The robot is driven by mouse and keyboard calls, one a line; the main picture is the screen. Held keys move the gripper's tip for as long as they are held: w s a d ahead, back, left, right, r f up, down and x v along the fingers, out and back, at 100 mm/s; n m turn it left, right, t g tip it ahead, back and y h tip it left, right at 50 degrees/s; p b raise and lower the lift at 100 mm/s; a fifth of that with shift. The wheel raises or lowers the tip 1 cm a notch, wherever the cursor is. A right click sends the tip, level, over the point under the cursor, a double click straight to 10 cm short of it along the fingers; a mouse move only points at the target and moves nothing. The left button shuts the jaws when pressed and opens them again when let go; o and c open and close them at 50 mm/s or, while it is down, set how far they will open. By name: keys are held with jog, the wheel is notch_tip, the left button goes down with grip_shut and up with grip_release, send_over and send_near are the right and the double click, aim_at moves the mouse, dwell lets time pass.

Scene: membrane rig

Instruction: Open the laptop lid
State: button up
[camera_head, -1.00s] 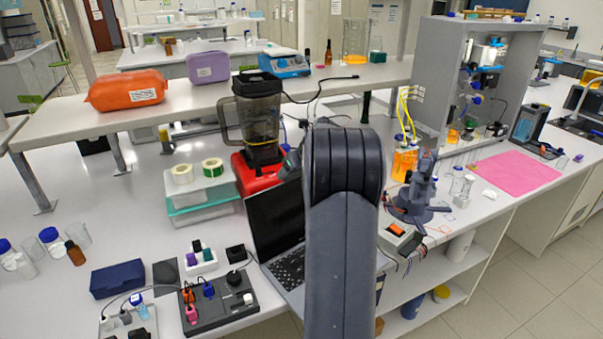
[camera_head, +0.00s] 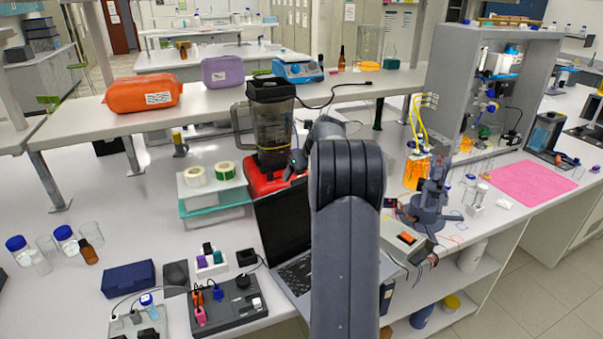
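The laptop (camera_head: 284,232) stands near the front edge of the bench, partly hidden behind my arm. Its dark screen lid is raised, and part of the keyboard (camera_head: 297,274) shows in front of it. The right part of the lid and base is hidden by my arm. My gripper (camera_head: 297,162) shows only as a small dark part left of my arm, above the lid's top edge and in front of the blender. Its fingers are too small and too covered to tell whether they are open, or whether they touch the lid.
A blender with a red base (camera_head: 265,178) stands close behind the laptop. A power strip (camera_head: 228,306) and stacked boxes with tape rolls (camera_head: 214,198) are to the left. A small dark robot arm model (camera_head: 428,205) and a device with an orange switch (camera_head: 405,239) are to the right.

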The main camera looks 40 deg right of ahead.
jog(key=shift+o, duration=1)
jog(key=shift+f, duration=0.2)
jog(key=shift+s, duration=0.1)
jog(key=b+v, duration=0.2)
jog(key=v, duration=0.8)
jog(key=shift+r, duration=0.4)
jog(key=shift+s, duration=0.1)
jog(key=p+x, duration=0.2)
jog(key=x, duration=0.9)
jog(key=shift+s, duration=0.2)
jog(key=shift+s, duration=0.1)
